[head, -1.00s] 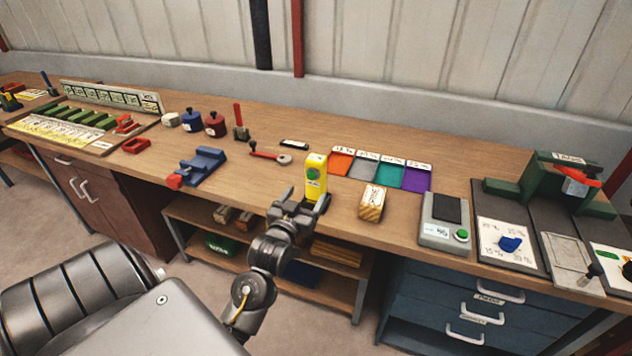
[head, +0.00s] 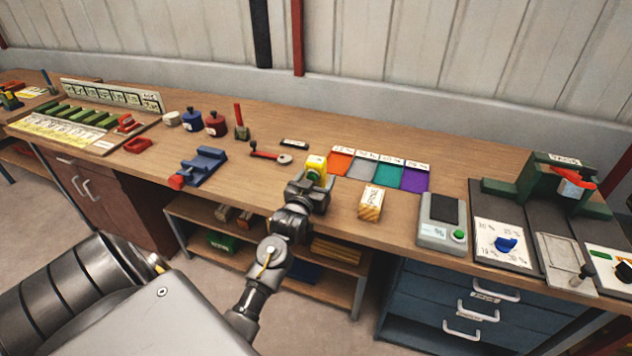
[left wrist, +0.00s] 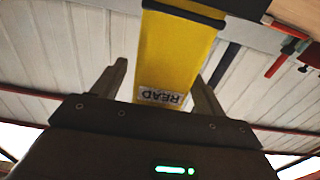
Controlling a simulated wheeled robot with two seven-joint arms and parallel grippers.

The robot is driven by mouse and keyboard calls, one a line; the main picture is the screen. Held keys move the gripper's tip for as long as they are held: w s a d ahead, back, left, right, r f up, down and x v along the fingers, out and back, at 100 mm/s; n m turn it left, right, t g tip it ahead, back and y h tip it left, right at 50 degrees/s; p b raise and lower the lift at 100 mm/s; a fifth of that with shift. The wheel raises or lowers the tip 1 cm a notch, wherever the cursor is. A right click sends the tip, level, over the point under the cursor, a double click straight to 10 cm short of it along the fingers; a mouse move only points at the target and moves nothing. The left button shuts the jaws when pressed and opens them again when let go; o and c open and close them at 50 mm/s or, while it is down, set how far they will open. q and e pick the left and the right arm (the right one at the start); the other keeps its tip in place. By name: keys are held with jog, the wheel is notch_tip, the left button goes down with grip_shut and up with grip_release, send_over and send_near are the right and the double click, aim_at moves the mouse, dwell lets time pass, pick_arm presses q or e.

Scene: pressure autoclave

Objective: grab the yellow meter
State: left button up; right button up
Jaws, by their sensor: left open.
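The yellow meter (head: 317,163) stands upright on the bench near its front edge, and its lower part is hidden behind my left gripper (head: 314,182) in the head view. In the left wrist view the meter (left wrist: 180,55) lies between the two fingers of my left gripper (left wrist: 158,82), with a READ label upside down on its face. The fingers are open, one on each side, with a visible gap at least on the left. I cannot tell whether the right finger touches it. My right gripper is not in view.
A wooden block (head: 371,203) stands just right of the meter, and colored squares (head: 388,172) lie behind it. A red-handled tool (head: 268,155) and a blue fixture (head: 203,166) are to the left. A grey scale (head: 440,220) is further right.

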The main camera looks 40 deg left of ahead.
pick_arm(q)
jog(key=shift+c, duration=0.3)
jog(key=c, duration=1.2)
jog(key=shift+o, duration=0.2)
